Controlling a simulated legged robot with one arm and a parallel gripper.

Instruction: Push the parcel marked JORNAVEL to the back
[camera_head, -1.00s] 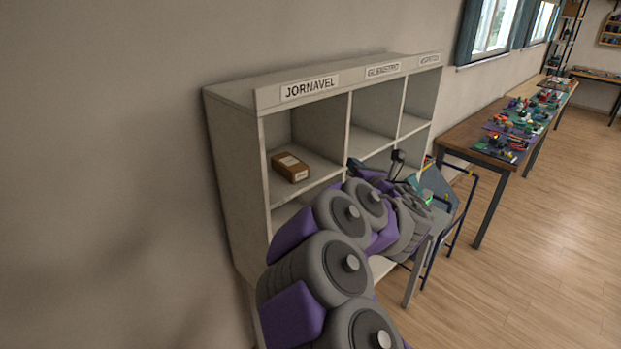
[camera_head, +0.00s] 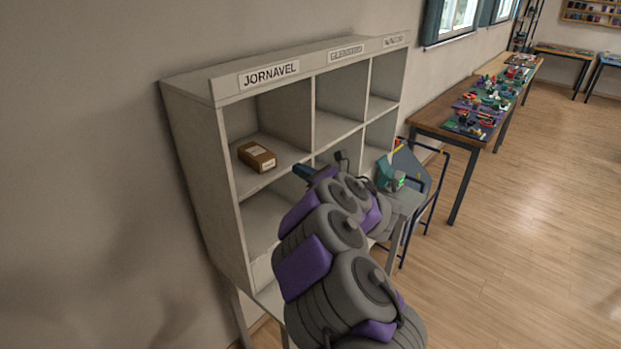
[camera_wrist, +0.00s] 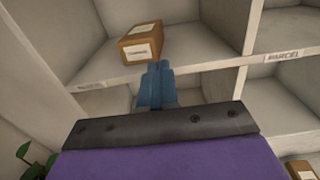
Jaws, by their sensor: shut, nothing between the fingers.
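The brown parcel (camera_head: 257,156) sits in the upper left compartment of the shelf unit (camera_head: 190,110), under the JORNAVEL sign (camera_head: 269,74), near the front edge. In the wrist view the parcel (camera_wrist: 141,43) has a white label on its front, too small to read surely, and another on top. My gripper (camera_wrist: 158,72) is shut and empty, its blue fingers side by side. Its tips appear just in front of the parcel's lower right front; I cannot tell whether they touch. In the head view my gripper (camera_head: 302,171) shows at the shelf front, right of the parcel.
A divider (camera_wrist: 225,25) stands to the parcel's right. The shelf board's front edge (camera_wrist: 200,66) runs beneath the fingers. Another brown box (camera_wrist: 302,170) shows low at the right, and a plant (camera_wrist: 38,160) at the lower left. A cluttered bench (camera_head: 430,115) stands farther right.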

